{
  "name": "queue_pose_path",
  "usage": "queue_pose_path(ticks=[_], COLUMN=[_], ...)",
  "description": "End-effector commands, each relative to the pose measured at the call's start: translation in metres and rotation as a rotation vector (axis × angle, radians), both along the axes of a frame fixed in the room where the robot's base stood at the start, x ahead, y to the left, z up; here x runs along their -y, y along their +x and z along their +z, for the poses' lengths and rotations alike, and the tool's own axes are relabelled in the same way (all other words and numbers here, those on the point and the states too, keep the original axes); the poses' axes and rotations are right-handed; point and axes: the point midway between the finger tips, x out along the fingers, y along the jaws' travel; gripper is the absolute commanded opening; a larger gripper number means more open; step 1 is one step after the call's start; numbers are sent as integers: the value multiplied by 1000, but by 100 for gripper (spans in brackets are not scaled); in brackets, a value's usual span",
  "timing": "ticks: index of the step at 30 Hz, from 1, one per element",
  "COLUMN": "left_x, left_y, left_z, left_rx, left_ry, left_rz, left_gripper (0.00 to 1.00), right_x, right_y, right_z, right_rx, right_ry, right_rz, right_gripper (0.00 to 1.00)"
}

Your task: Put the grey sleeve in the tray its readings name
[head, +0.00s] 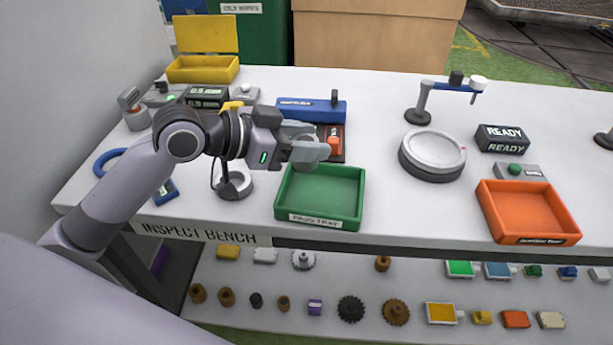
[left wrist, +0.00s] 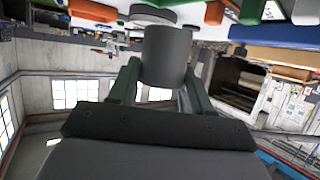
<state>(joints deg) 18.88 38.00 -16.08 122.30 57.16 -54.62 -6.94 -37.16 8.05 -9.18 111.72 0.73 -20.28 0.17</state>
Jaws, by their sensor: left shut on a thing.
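My left gripper (head: 306,146) is above the bench, just behind the green tray. It is shut on the grey sleeve (left wrist: 167,55), a plain cylinder that shows between the two fingers in the left wrist view. In the head view the sleeve (head: 309,153) is partly hard to tell from the grey fingers. The green tray (head: 320,192), labelled PASS TRAY, is empty. The orange tray (head: 527,209) at the right is empty; its label is too small to read surely. A dark display (head: 502,139) reads READY. Another display (head: 206,94) at the left shows a 0.5 reading, partly hidden. My right gripper is out of view.
A round grey turntable (head: 432,152) stands between the trays, with a blue-armed probe stand (head: 424,112) behind it. A yellow bin (head: 203,69) is at the back left. A blue block (head: 310,110) lies behind my gripper. The lower shelf holds many small parts.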

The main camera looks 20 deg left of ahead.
Motion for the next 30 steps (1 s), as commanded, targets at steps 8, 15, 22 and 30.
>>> queue_pose_path(ticks=[8,15,22,30], left_x=[0,0,0,0], left_y=[0,0,0,0], left_z=[-34,-68,-76,-80], left_rx=[4,0,5,1], left_ry=[-1,-4,-2,0], left_rz=[-1,1,0,0], left_gripper=[6,6,6,55], right_x=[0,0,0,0], right_y=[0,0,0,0], right_z=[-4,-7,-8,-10], right_rx=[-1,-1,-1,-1], right_ry=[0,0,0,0], right_rz=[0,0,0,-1], right_gripper=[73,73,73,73])
